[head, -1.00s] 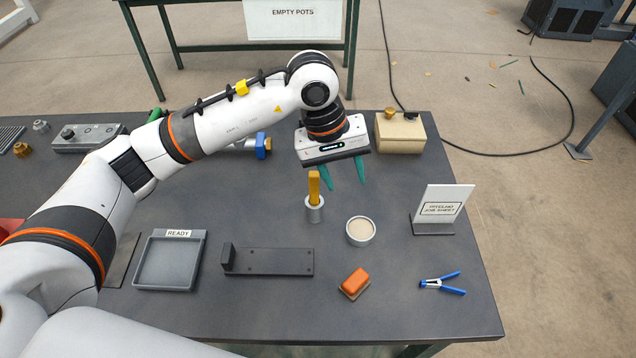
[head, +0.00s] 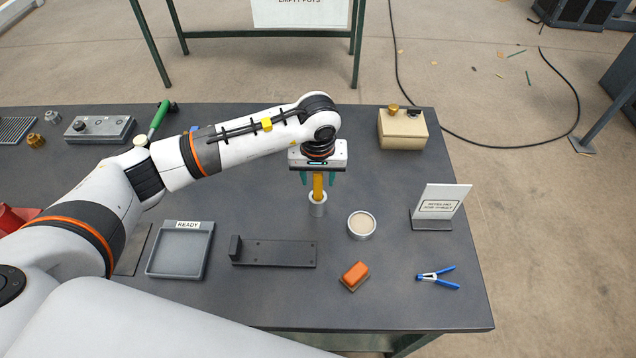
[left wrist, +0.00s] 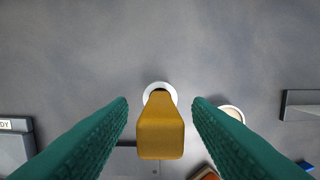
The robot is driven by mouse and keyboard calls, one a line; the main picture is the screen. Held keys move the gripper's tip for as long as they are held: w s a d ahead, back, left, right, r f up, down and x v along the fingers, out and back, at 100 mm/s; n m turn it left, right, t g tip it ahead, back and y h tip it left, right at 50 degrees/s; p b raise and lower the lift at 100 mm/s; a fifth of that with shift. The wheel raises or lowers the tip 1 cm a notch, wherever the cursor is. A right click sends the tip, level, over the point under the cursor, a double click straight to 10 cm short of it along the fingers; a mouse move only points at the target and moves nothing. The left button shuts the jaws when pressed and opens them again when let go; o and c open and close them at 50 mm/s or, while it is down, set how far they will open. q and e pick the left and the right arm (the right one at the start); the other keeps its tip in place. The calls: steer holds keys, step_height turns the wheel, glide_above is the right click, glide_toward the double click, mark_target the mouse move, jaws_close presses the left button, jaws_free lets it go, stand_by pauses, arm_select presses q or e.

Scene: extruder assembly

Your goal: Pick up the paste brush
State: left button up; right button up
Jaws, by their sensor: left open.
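The paste brush (head: 318,185) has a yellow handle and stands upright in a small grey metal holder (head: 317,205) on the dark table. My left gripper (head: 318,180) is above the holder, with its teal fingers on either side of the handle. In the left wrist view, the handle (left wrist: 160,130) sits between the two open fingers (left wrist: 160,108), with a gap on each side. The brush's lower end is hidden in the holder. My right gripper is not in view.
A round pot of pale paste (head: 361,225) stands right of the holder. A black bracket (head: 275,253), an orange-topped block (head: 354,276), a tray marked READY (head: 180,255), blue-handled pliers (head: 437,278), a sign stand (head: 440,205) and a beige box (head: 402,130) are around it.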

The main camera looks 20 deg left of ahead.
arm_select(q)
steer(key=shift+w+f, duration=0.15)
steer(key=shift+f, duration=0.95)
jaws_close()
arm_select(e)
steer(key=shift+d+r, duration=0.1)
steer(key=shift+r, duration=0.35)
